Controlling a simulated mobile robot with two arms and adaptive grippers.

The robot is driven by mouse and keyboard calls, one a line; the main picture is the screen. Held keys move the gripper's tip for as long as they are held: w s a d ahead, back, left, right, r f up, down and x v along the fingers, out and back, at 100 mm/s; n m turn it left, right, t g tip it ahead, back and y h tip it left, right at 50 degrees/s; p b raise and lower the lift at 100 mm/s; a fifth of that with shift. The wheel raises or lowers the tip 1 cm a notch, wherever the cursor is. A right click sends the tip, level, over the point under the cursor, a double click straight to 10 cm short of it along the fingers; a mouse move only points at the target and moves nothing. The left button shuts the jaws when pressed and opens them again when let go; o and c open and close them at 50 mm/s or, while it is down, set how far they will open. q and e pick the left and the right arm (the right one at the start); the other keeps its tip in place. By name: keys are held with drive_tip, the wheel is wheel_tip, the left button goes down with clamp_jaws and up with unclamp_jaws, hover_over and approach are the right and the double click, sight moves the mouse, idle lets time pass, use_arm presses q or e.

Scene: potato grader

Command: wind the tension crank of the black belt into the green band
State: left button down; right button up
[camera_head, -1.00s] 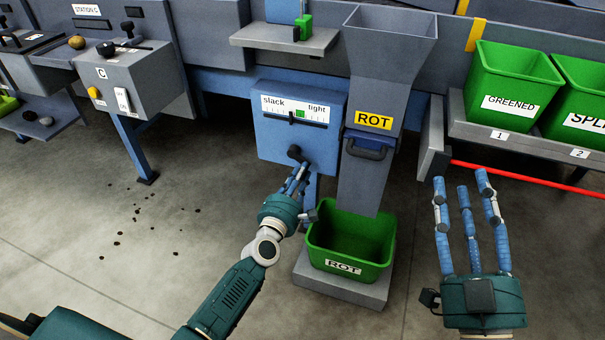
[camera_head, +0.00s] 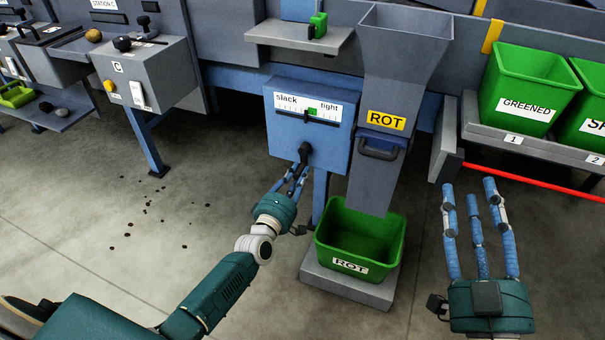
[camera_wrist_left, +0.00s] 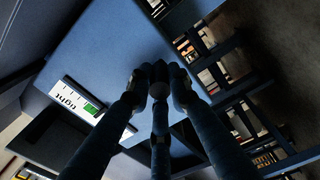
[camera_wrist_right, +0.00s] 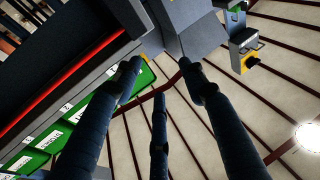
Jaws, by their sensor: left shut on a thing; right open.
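The blue tension box (camera_head: 284,140) hangs in the middle of the head view. Its gauge (camera_head: 290,101) runs from slack to tight, with a green band (camera_head: 312,111) right of centre. A dark pointer shows at about the band's left edge; I cannot tell whether it is inside. The black crank (camera_head: 304,150) is on the box's front below the gauge. My left gripper (camera_head: 301,168) is shut on the crank's knob, which shows between its fingers in the left wrist view (camera_wrist_left: 158,88). My right gripper (camera_head: 472,192) is open and empty at the right.
A grey ROT chute (camera_head: 392,75) stands just right of the box, above a green ROT bin (camera_head: 335,262) on a grey base. Green GREENED bin (camera_head: 500,78) sits on a shelf at right, above a red bar (camera_head: 530,180). Station C's control box (camera_head: 165,78) stands at left.

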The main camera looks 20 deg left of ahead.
wheel_tip(320, 180, down, 15)
drive_tip(key=s+d+g+h+p, duration=0.2)
drive_tip(key=d+g+p, duration=0.1)
drive_tip(key=g, duration=0.4)
use_arm(q)
drive_tip(key=shift+a+r+m+p, duration=0.35)
drive_tip(key=shift+a+m, duration=0.4)
drive_tip(key=shift+m, duration=1.25)
drive_tip(key=shift+a+r+m+p, duration=0.35)
drive_tip(key=shift+a+m, duration=0.45)
drive_tip(key=shift+m, duration=1.2)
drive_tip(key=shift+a+r+m+p, duration=0.35)
drive_tip(key=shift+a+m, duration=0.4)
drive_tip(key=shift+m, duration=1.25)
use_arm(e)
drive_tip(key=s+d+f+g+h, duration=0.2)
drive_tip(key=s+f+g, duration=0.4)
drive_tip(key=s+f, duration=0.3)
drive_tip(key=shift+s+d+f+m+g, duration=0.2)
drive_tip(key=shift+s+d+m+g, duration=0.15)
drive_tip(key=shift+s+d, duration=0.3)
use_arm(q)
drive_tip(key=c, duration=1.6)
unclamp_jaws()
drive_tip(key=s, duration=1.2)
drive_tip(key=shift+a, duration=0.2)
